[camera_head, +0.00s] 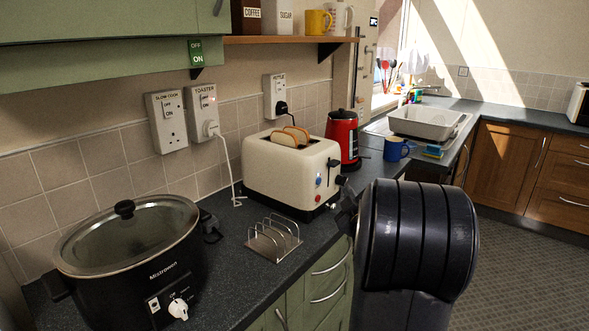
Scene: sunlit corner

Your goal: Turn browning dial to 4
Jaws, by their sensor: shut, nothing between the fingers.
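The cream toaster (275,174) stands on the dark worktop with two slices of bread (290,137) showing in its top slots. Its control end faces right, with small coloured controls (318,182) and dark knobs. The browning dial's number is too small to read, and I cannot tell for certain which control is the dial. My gripper (345,208) is shut and empty, close to the lower right of the toaster's control end. My large black arm link hides most of it. I cannot tell whether it touches the toaster.
A wire toast rack (273,240) stands in front of the toaster, and a black slow cooker (135,260) at front left. A red kettle (343,138) and a blue mug (396,149) stand beyond the toaster. A white cord (231,172) hangs from the toaster socket (205,112).

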